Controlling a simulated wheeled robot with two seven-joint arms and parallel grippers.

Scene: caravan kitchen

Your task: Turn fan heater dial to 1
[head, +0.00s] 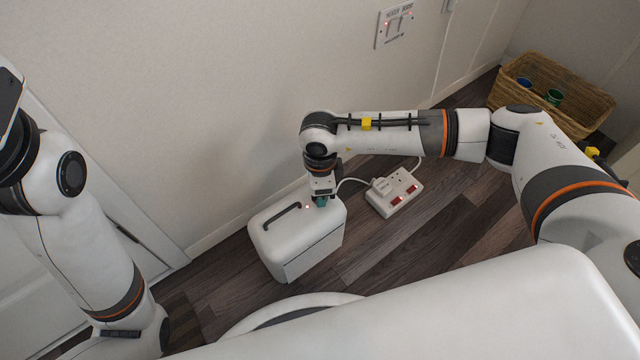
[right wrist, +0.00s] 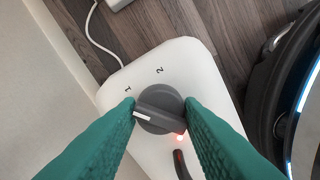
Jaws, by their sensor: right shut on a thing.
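The white fan heater (head: 305,240) stands on the floor by the wall, with a dark handle (head: 281,217) on top. In the right wrist view its round grey dial (right wrist: 158,108) has a raised grip bar. The bar's white mark points left, a little below the printed 1 (right wrist: 127,90); the printed 2 (right wrist: 160,70) is above the dial. A small red light (right wrist: 180,137) glows beside the dial. My right gripper (head: 321,201) points down on the heater's top; its green fingers (right wrist: 162,114) are shut on the dial. My left gripper cannot be seen.
A white power strip (head: 394,192) with red switches and a plug lies right of the heater, with a white cable leading to it. A wicker basket (head: 590,112) stands at the far right. A wall switch panel (head: 395,24) is above. Wooden floor (head: 440,228) is clear at the right.

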